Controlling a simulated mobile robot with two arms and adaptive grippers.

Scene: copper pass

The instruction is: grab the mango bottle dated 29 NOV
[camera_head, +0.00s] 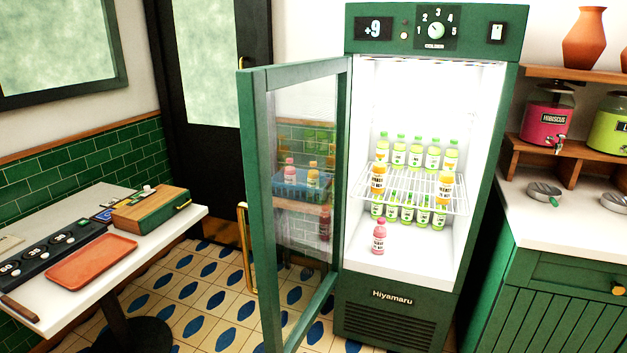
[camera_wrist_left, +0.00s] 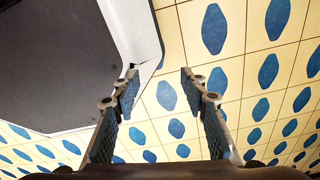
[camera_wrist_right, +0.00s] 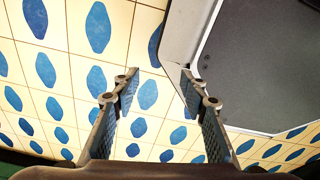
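The green fridge (camera_head: 431,330) stands open. On its wire shelf (camera_head: 408,193), two orange-capped bottles with orange contents stand at the front: a left orange bottle (camera_head: 378,180) and a right orange bottle (camera_head: 445,187). Labels and dates are too small to read, so I cannot tell which is dated 29 NOV. My left gripper (camera_wrist_left: 160,80) and right gripper (camera_wrist_right: 159,80) are open and empty above the tiled floor, outside the head view.
The glass door (camera_head: 302,190) is swung out to the left. A blue basket (camera_head: 290,184) with bottles shows in its glass. A pink bottle (camera_head: 379,237) and several green bottles stand below the shelf. A table (camera_head: 187,217) is left, a counter (camera_head: 570,215) right.

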